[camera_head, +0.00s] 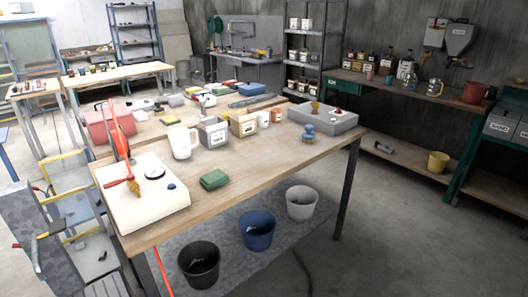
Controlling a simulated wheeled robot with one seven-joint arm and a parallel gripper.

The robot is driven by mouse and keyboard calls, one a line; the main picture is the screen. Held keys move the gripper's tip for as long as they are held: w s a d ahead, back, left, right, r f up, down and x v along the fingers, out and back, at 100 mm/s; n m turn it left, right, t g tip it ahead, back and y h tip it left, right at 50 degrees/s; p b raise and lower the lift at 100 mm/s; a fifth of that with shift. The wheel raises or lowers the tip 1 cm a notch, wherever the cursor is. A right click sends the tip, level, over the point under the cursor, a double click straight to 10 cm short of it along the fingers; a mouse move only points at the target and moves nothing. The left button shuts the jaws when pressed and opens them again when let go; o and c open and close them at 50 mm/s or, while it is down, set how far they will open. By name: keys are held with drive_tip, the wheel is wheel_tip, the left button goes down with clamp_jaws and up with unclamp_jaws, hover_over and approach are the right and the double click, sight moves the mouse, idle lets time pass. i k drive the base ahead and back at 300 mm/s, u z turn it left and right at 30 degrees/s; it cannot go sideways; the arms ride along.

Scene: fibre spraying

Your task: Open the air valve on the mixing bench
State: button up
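A wooden workbench (245,185) stands in the middle; I cannot tell for certain that it is the mixing bench. On its near left corner sits a white box (150,210). On top of the box are a brass fitting with a red handle (134,187), a dark round dial (155,172) and a small blue knob (171,186). The brass fitting looks like a valve; whether it is open or shut is too small to tell. A grey box (325,121) at the bench's far right also carries a brass-coloured part (315,107). My gripper is not in view.
Floor at the right is clear.

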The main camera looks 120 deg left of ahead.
sight(119, 182)
drive_tip(key=u, duration=5.35)
drive_tip(key=i, duration=1)
drive_tip(key=z, duration=0.4)
